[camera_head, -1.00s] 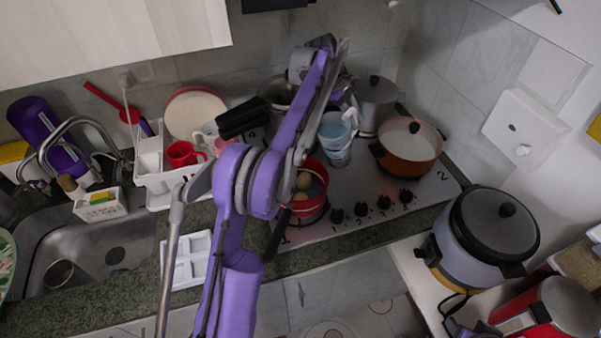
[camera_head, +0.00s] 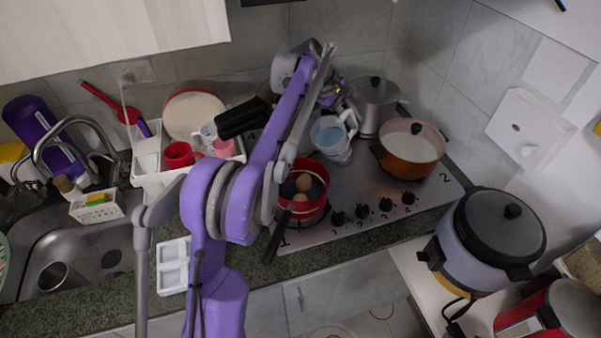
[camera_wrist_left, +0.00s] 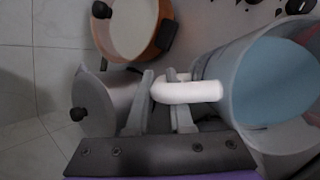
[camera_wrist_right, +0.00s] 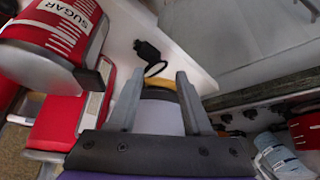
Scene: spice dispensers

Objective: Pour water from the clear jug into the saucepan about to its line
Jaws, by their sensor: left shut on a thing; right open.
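The clear jug (camera_head: 329,136) holds bluish water and has a white handle. It is over the stove, behind and right of the red saucepan; I cannot tell whether it touches the stove. My left gripper (camera_head: 338,98) is shut on its handle, and the left wrist view shows the fingers (camera_wrist_left: 160,105) around the handle beside the jug (camera_wrist_left: 225,100). The red saucepan (camera_head: 322,196) sits on the front of the stove with eggs inside, its dark handle toward the front. My left arm hides part of it, and no line is discernible. My right gripper (camera_wrist_right: 160,92) is open and empty.
An orange pot (camera_head: 410,165) and a grey lidded pot (camera_head: 374,112) stand right of and behind the jug. A white dish rack (camera_head: 150,180) with cups is at left. A cooker (camera_head: 480,245) stands on the right counter. A bare stove strip lies right of the saucepan.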

